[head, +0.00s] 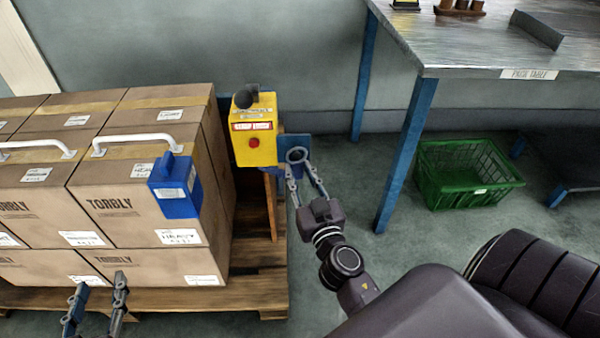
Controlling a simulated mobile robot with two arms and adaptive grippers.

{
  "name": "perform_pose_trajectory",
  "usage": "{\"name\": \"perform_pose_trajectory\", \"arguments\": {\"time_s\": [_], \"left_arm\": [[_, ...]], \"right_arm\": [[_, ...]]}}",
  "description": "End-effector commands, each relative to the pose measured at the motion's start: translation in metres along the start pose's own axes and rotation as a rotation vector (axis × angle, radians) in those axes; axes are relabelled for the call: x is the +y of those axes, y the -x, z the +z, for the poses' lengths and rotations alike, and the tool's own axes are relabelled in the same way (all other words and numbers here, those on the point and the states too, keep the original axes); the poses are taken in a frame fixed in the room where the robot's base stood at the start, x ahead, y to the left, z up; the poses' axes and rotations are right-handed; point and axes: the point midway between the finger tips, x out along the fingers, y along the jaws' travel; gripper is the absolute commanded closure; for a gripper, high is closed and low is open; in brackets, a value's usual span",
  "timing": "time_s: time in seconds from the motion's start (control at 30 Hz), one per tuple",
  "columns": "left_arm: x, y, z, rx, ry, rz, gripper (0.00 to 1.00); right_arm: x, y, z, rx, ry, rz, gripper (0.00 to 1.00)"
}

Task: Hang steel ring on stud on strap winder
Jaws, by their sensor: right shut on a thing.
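A grey steel ring (296,154) is at the fingertips of my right gripper (304,182), which is shut on it. The ring is in front of a small blue plate, just right of a yellow unit (254,147) with a red button and a dark knob on top. This unit appears to be the strap winder; its label is too small to read. I cannot make out the stud or whether the ring touches anything. My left gripper (98,292) is open and empty at the lower left, in front of the cartons.
Stacked cartons (120,205) with white handles stand on a wooden pallet (245,290). A blue box (176,190) is at the front right carton's corner. A table (455,45) with blue legs stands at right, with a green crate (462,190) beneath.

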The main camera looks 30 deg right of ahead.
Motion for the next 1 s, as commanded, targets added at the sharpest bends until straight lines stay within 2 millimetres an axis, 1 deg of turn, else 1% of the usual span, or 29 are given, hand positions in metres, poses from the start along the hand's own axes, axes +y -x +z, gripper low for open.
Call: {"name": "perform_pose_trajectory", "arguments": {"time_s": [0.23, 0.27, 0.43, 0.77, 0.87, 1.0], "left_arm": [[0.000, 0.000, 0.002, -0.004, 0.001, 0.001, 0.60], [0.000, 0.000, 0.002, -0.004, 0.001, 0.001, 0.60], [0.000, 0.000, 0.002, -0.004, 0.001, 0.001, 0.60], [0.001, 0.001, 0.004, -0.008, 0.002, 0.002, 0.60], [0.001, 0.001, 0.003, -0.007, 0.001, 0.001, 0.60], [0.000, 0.000, 0.002, -0.005, 0.001, 0.001, 0.60]], "right_arm": [[0.000, 0.000, -0.001, 0.001, 0.000, 0.000, 0.97], [0.000, 0.000, -0.001, 0.001, 0.000, 0.000, 0.75], [0.000, 0.000, 0.000, 0.001, 0.000, 0.000, 0.56], [0.000, 0.000, -0.001, 0.001, 0.000, 0.000, 0.55], [0.001, 0.000, -0.006, 0.004, 0.001, 0.002, 0.55], [0.001, -0.001, -0.019, 0.007, 0.002, 0.000, 0.55]]}}
